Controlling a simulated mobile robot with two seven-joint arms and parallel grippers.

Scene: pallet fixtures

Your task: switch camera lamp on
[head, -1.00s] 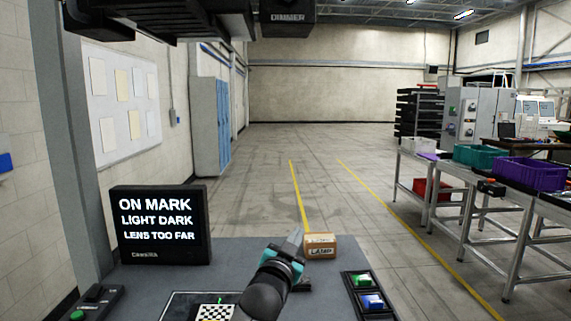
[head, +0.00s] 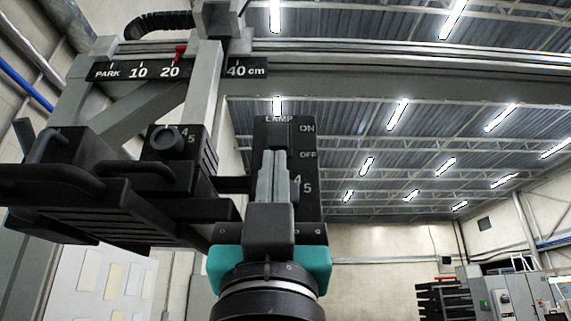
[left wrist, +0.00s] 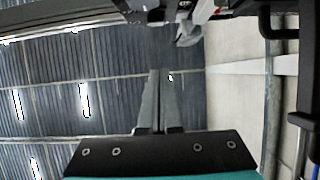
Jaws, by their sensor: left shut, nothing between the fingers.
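The black lamp panel (head: 305,172) hangs high in front of me in the head view, marked LAMP at its top, with ON above OFF and the numbers 4 and 5 lower down. My left gripper (head: 272,155) points up in front of this panel, with its grey fingers together and nothing between them. The fingers cover the panel's middle and left, so the lamp switch itself is hidden and its position cannot be told. In the left wrist view the shut fingers (left wrist: 160,75) point toward dark and grey parts at the top. My right gripper is in neither view.
A black housing (head: 183,155) with a knob and handles hangs left of my gripper. Above it runs a rail with a PARK-to-40 cm scale (head: 140,71) and a red pointer (head: 180,52) near 20. Open space under the ceiling lies to the right.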

